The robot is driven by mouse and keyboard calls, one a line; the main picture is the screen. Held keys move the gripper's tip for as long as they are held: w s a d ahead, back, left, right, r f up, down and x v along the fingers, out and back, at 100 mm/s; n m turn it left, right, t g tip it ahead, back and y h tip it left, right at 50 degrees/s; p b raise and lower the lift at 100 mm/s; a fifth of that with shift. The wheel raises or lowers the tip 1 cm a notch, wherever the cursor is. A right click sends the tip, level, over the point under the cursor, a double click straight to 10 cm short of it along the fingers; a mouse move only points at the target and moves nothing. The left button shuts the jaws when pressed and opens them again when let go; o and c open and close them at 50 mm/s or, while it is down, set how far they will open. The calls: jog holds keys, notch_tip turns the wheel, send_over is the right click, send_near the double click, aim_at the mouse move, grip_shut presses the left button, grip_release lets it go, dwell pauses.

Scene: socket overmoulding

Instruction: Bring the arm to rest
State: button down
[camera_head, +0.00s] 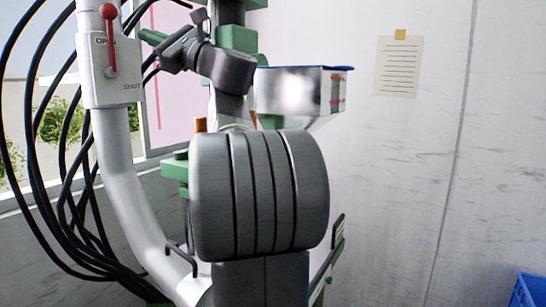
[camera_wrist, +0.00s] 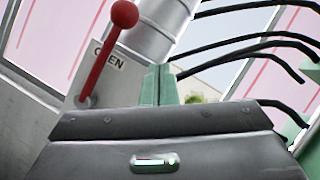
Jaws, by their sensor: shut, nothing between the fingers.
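My gripper (camera_head: 152,37) is in the upper left of the head view, with its green fingers pointing left toward the pipe. In the wrist view, the green fingertips (camera_wrist: 159,84) are together, with nothing between them. The fingers are to the right of a red-knobbed lever (camera_head: 109,40) and apart from it in the head view. The lever stands upright on a white plate (camera_head: 127,94) marked OPEN and SHUT, beside the OPEN mark. It also shows in the wrist view (camera_wrist: 107,50). My bulky grey arm joints fill the middle of the head view and hide what is behind.
A thick white pipe (camera_head: 125,175) carries the plate. Several black cables (camera_head: 67,150) hang at the left by a window. A metal hopper-like box (camera_head: 290,92) with a blue rim stands behind my arm.

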jog(key=shift+w+d+f+m+t+h+p, duration=0.3)
jog(key=shift+f+m+t+p, duration=0.45)
jog(key=shift+m, duration=0.6)
jog(key=shift+w+d+f+m+t+y+p, duration=0.1)
jog(key=shift+w+f+m+t+p, duration=0.25)
jog(key=shift+f+m+t+p, duration=0.7)
jog(key=shift+w+d+f+m+t+h+p, duration=0.2)
jog(key=shift+w+m+t+p, duration=0.35)
jog(key=shift+m, duration=1.05)
jog(key=shift+s, duration=0.2)
